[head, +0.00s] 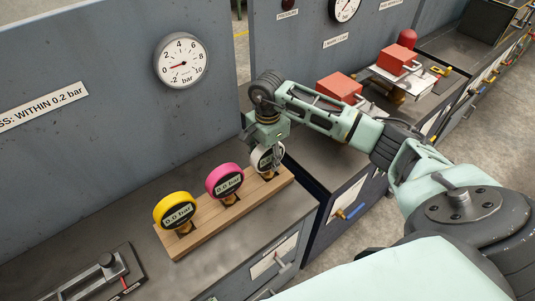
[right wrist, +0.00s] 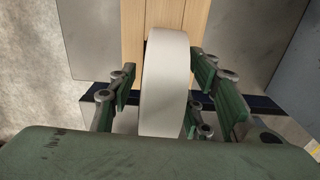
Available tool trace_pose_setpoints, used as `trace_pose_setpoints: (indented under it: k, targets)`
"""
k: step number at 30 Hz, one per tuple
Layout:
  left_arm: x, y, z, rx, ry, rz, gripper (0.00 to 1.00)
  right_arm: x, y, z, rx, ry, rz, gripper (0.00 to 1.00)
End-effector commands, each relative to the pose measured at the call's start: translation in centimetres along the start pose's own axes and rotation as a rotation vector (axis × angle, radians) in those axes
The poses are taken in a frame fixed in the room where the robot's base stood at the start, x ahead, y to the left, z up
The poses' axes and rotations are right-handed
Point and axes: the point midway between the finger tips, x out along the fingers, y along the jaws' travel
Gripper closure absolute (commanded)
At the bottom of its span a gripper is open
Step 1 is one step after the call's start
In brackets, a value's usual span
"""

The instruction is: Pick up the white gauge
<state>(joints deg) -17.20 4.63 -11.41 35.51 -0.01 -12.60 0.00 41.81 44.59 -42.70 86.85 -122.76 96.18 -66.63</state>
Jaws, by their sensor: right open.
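The white gauge (head: 257,158) stands upright at the right end of a wooden rack (head: 215,215), partly hidden behind my right gripper. In the right wrist view the white gauge (right wrist: 166,85) shows edge-on as a white band between the fingers. My right gripper (head: 275,152) is above and around it, coming from the right. The right gripper (right wrist: 160,100) is open, with fingers on both sides of the gauge. The gap on the left looks wider than on the right; I cannot tell whether the right fingers touch it. My left gripper is not in view.
A pink gauge (head: 225,181) and a yellow gauge (head: 175,210) stand on the same rack, left of the white one. A dial gauge (head: 181,60) hangs on the grey panel behind. A metal fixture (head: 105,272) lies at the bench's lower left. Red blocks (head: 339,88) stand on the bench beyond.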

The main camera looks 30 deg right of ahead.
Motion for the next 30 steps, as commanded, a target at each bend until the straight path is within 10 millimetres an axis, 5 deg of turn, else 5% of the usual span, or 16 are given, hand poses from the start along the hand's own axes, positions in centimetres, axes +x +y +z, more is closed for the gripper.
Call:
trace_pose_setpoints:
  k: [6, 22, 30]
  targets:
    - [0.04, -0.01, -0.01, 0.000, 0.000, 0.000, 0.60, 0.12, -0.04, 0.02, 0.000, -0.001, -0.001, 0.55]
    - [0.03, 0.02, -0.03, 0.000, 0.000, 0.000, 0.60, 0.06, -0.04, 0.02, 0.000, -0.001, -0.002, 1.00]
    - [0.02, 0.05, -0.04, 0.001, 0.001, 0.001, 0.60, -0.03, -0.09, 0.01, 0.000, -0.001, -0.003, 1.00]
